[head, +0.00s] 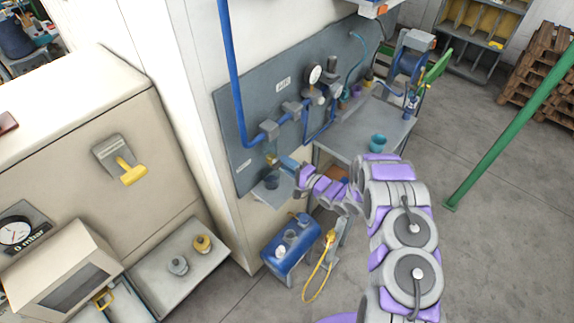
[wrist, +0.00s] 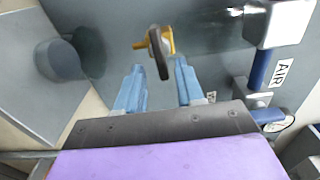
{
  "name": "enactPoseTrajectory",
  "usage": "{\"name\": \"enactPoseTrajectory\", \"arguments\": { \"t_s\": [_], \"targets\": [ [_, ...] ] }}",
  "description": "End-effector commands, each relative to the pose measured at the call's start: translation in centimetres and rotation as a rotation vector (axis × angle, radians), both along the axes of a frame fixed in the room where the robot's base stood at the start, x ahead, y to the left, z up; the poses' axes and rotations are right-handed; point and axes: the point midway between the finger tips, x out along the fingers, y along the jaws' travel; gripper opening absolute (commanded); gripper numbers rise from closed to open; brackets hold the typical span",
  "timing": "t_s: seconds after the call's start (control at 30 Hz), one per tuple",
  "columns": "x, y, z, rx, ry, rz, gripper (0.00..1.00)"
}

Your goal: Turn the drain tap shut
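The drain tap is a small brass tap (head: 270,159) low on the grey wall panel, under the blue air pipe. In the wrist view the tap (wrist: 168,40) shows yellow with a dark lever handle (wrist: 158,55). My gripper (wrist: 158,80) is open, with its two blue fingers on either side of the handle in the picture and a gap on each side. I see no contact; how deep the handle lies between the fingertips is unclear. In the head view my gripper (head: 286,164) is just right of the tap, partly hiding that area.
A dark cup (head: 271,196) stands on a small bracket shelf (head: 262,187) below the tap; the cup (wrist: 85,50) is left in the wrist view. A grey bench (head: 345,140) stands behind my gripper. A blue tank (head: 291,250) sits on the floor below.

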Motion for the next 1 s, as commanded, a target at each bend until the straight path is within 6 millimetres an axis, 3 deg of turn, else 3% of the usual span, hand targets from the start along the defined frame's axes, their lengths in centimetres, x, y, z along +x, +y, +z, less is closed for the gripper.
{"name": "enactPoseTrajectory", "arguments": {
  "t_s": [0.23,0.37,1.0],
  "targets": [
    [-0.1,0.0,0.1,0.000,-0.001,0.002,0.37],
    [-0.7,-0.9,0.0,-0.001,-0.002,0.000,0.37],
    [-8.6,-11.3,-0.1,0.000,0.000,-0.003,0.37]
  ]
}}
